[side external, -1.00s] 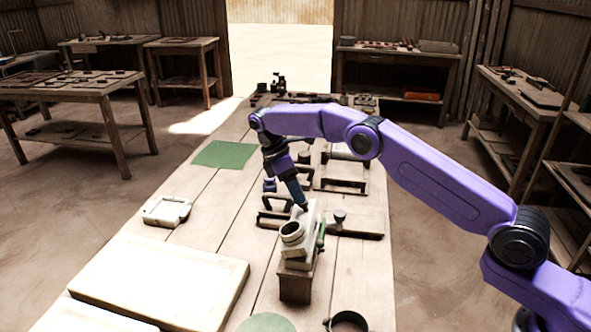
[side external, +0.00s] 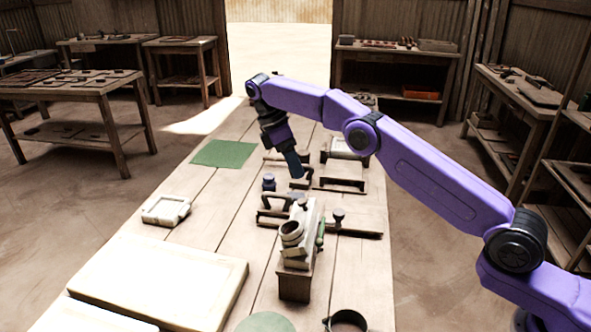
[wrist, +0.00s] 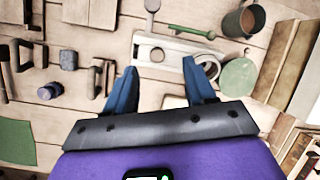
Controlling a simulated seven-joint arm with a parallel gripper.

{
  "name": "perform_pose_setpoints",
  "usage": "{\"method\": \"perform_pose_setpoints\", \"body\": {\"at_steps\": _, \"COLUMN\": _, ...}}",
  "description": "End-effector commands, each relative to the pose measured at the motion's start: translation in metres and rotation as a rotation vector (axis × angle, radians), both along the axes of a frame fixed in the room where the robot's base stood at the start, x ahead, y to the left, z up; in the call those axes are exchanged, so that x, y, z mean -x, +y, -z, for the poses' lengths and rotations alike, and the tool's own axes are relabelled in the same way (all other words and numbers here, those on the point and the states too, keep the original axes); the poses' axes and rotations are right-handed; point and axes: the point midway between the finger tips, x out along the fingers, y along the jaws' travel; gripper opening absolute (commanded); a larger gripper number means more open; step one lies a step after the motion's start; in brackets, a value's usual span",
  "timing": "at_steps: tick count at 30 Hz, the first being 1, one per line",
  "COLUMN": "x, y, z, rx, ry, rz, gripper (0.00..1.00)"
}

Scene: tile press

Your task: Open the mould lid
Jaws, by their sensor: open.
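A pale press block (side external: 312,222) with a round collar (side external: 291,231) at its near end sits on a wooden stand (side external: 295,287). A green-handled piece (side external: 320,232) lies along its right side. In the wrist view the pale plate (wrist: 172,58) with its round opening lies beyond my fingertips. A small pale mould-like block (side external: 167,210) stands on the table's left side; I cannot tell which part is the mould lid. My gripper (side external: 296,176) is above and behind the press block, apart from it. Its two blue fingers (wrist: 160,75) are spread and empty.
Dark bars and handles (side external: 340,230) lie behind the press, with a small blue knob (side external: 268,182). A green mat (side external: 224,153) lies at the back left. A large pale board (side external: 160,280) fills the front left. A cup (side external: 348,321) stands at the front.

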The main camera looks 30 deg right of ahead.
Motion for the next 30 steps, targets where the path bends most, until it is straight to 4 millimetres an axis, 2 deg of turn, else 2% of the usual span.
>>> {"method": "perform_pose_setpoints", "body": {"at_steps": 6, "x": -0.002, "y": -0.006, "z": -0.028, "rx": -0.061, "ry": -0.106, "rz": 0.097, "gripper": 0.55}}
{"method": "perform_pose_setpoints", "body": {"at_steps": 12, "x": 0.005, "y": -0.012, "z": -0.057, "rx": -0.149, "ry": -0.236, "rz": 0.246, "gripper": 0.55}}
{"method": "perform_pose_setpoints", "body": {"at_steps": 18, "x": 0.013, "y": -0.015, "z": -0.073, "rx": -0.209, "ry": -0.313, "rz": 0.355, "gripper": 0.55}}
{"method": "perform_pose_setpoints", "body": {"at_steps": 24, "x": 0.016, "y": -0.016, "z": -0.071, "rx": -0.224, "ry": -0.331, "rz": 0.385, "gripper": 0.55}}
{"method": "perform_pose_setpoints", "body": {"at_steps": 30, "x": 0.017, "y": -0.016, "z": -0.044, "rx": -0.222, "ry": -0.326, "rz": 0.384, "gripper": 0.55}}
